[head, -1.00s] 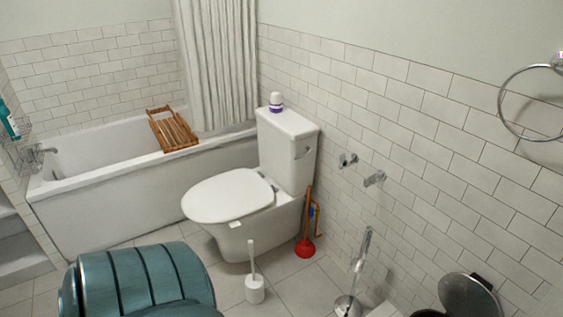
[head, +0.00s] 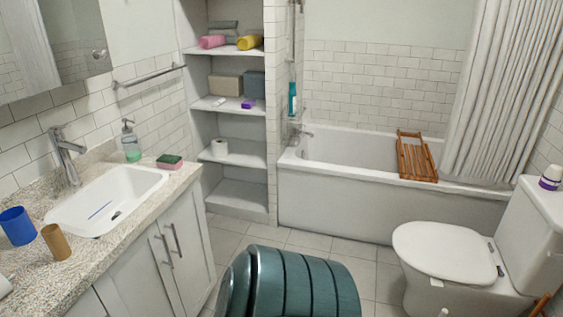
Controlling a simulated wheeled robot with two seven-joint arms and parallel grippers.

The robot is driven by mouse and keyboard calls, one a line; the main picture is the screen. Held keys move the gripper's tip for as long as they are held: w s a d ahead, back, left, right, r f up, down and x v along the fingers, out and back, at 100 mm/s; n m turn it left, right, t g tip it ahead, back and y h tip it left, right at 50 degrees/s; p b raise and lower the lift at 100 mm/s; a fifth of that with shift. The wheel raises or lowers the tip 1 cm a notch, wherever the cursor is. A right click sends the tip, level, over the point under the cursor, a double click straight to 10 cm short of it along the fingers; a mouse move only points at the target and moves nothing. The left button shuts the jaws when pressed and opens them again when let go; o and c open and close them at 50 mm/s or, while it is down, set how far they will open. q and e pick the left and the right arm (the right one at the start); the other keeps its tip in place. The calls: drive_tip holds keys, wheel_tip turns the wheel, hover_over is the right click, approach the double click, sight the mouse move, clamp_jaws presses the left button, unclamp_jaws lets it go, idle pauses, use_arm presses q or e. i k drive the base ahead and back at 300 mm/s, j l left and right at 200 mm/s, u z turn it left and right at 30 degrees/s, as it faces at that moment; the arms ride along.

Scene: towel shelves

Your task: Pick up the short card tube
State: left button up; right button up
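A short brown card tube (head: 57,243) stands upright, leaning a little, on the speckled countertop (head: 95,262) at the lower left of the head view. It is close to a blue cup (head: 17,226) and in front of the white sink (head: 132,181). Neither of my grippers is in view, so I cannot see how they stand relative to the tube.
A soap bottle (head: 131,141) and a sponge (head: 169,161) stand behind the sink near the tap (head: 66,155). Shelves (head: 237,192) with towels and small items are at the back. A bathtub (head: 335,206) and toilet (head: 440,250) are to the right.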

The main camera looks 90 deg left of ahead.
sight(57, 242)
drive_tip(key=u, duration=4.25)
